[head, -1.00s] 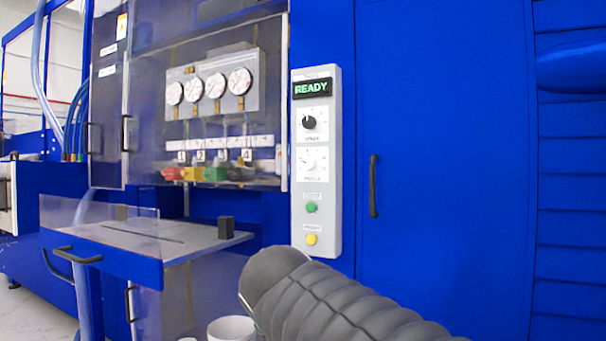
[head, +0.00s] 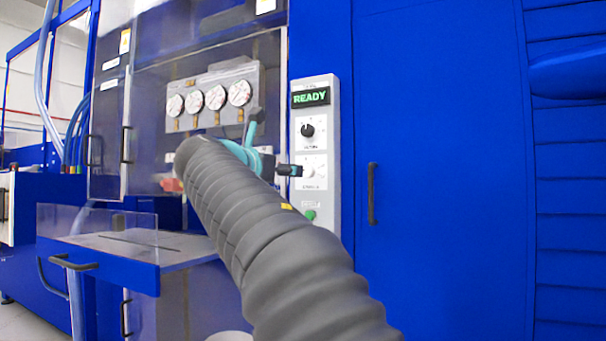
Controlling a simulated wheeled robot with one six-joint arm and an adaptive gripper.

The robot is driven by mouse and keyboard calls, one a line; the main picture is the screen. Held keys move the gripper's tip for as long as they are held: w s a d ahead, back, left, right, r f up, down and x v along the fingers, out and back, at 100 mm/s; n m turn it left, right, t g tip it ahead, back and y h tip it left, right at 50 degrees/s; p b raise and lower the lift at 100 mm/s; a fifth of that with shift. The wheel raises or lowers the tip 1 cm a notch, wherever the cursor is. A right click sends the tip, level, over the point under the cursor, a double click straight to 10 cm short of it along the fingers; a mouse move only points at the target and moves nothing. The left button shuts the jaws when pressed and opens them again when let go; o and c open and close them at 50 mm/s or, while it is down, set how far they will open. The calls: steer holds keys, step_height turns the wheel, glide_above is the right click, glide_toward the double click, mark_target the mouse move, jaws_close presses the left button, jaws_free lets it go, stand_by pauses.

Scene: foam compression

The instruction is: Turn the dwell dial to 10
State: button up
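The grey control panel (head: 328,150) has a green READY display (head: 310,97). Below it are a black-knobbed upper dial (head: 307,130) and a pale lower dial (head: 309,172). The dial labels are too small to read, so I cannot tell which is the dwell dial or its setting. My gripper (head: 294,170) is at the panel's left edge, its dark tip pointing right, just left of the lower dial. I cannot tell whether it touches the dial. Its fingers are too small and overlapped to tell open from shut.
A green button (head: 309,215) shows low on the panel; my arm hides what lies below. Several gauges (head: 240,93) sit behind the clear cabinet front to the left. A blue door with a black handle (head: 372,193) stands to the right. A shelf with a clear guard (head: 100,222) juts out at left.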

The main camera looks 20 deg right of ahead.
mark_target(306, 172)
steer(key=x, duration=1.1)
steer(key=shift+w+d+p, duration=0.1)
steer(key=shift+p, duration=0.3)
jaws_close()
